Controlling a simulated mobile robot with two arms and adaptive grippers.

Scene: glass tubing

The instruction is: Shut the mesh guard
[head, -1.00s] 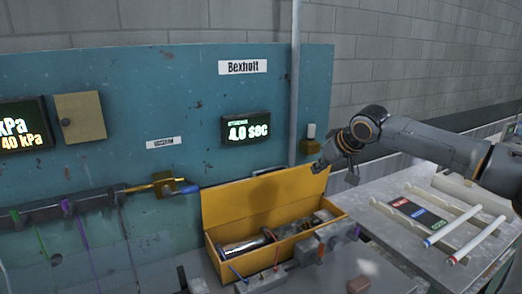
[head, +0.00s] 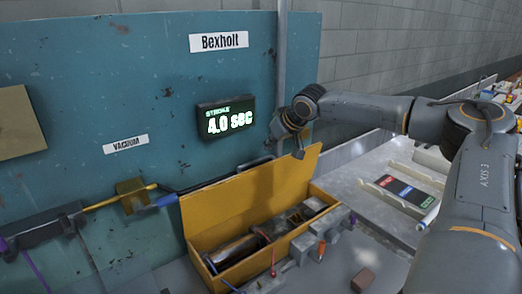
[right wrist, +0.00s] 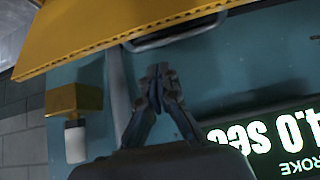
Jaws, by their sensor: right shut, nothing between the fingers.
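The guard appears to be the yellow lid (head: 245,198) of an open yellow box (head: 240,268); it stands raised along the box's back edge. No mesh can be made out on it. A dark bar handle (head: 225,178) shows just behind its top edge. In the right wrist view the lid (right wrist: 110,25) crosses the top, with the dark handle (right wrist: 178,38) below it. My right gripper (head: 298,152) is shut and empty at the lid's upper right part. Its fingertips (right wrist: 160,70) are close to the handle but apart from it. My left gripper is not in view.
A teal panel (head: 90,90) with a lit display (head: 227,119) stands close behind the lid. A grey vertical pipe (head: 281,60) runs up beside the gripper. Grey blocks (head: 303,247) sit along the box's front. A worktop with a white tray (head: 385,200) lies to the right.

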